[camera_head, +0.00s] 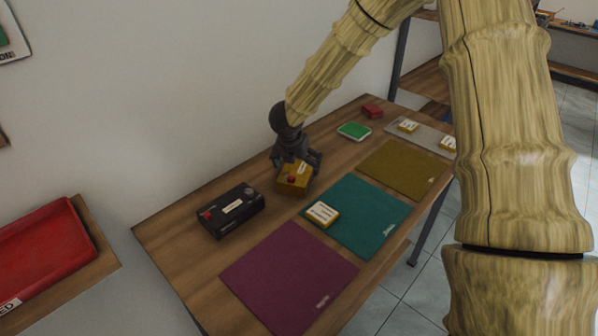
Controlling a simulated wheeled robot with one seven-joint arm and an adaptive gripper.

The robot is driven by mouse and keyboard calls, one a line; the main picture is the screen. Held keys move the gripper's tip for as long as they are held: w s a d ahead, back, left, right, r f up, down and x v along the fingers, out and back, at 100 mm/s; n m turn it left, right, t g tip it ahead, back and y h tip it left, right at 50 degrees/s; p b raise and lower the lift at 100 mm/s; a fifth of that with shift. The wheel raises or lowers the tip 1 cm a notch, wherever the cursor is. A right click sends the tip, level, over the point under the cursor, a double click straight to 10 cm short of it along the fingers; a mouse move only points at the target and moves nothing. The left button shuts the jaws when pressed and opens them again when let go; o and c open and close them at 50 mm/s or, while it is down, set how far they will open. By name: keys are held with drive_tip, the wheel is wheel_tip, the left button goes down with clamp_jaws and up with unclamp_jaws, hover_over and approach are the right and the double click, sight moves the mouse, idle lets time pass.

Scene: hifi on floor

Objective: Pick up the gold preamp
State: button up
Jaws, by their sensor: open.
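The gold preamp (293,181) is a small gold box with a red knob and a pale label on top. It rests on the wooden table near its back edge. My gripper (296,170) is dark and open, coming down at the box from behind. Its fingers show at the far left and right of the box. I cannot tell whether they touch it. Part of the box's far side is hidden by the gripper.
A black box (231,210) with a red knob stands to the left. Purple (285,280), teal (372,212) and olive (405,170) mats lie in front; a yellow-and-white box (322,214) sits on the teal one. A green-topped item (354,131) and red box (372,111) are farther back.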

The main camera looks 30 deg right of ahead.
sight(298, 168)
drive_tip(key=p+x, duration=0.1)
drive_tip(key=x, duration=0.2)
drive_tip(key=shift+w, duration=0.25)
drive_tip(key=shift+w+d+f, duration=0.1)
drive_tip(key=shift+d+f, duration=0.05)
drive_tip(key=shift+f, duration=0.2)
drive_tip(key=shift+d+f+p, duration=0.1)
drive_tip(key=shift+f+p, duration=0.05)
drive_tip(key=shift+p, duration=0.15)
drive_tip(key=shift+f, duration=0.15)
drive_tip(key=shift+f+b, duration=0.2)
drive_tip(key=shift+b, duration=0.2)
drive_tip(key=c, duration=1.6)
drive_tip(key=shift+r, duration=0.2)
drive_tip(key=shift+c, duration=0.2)
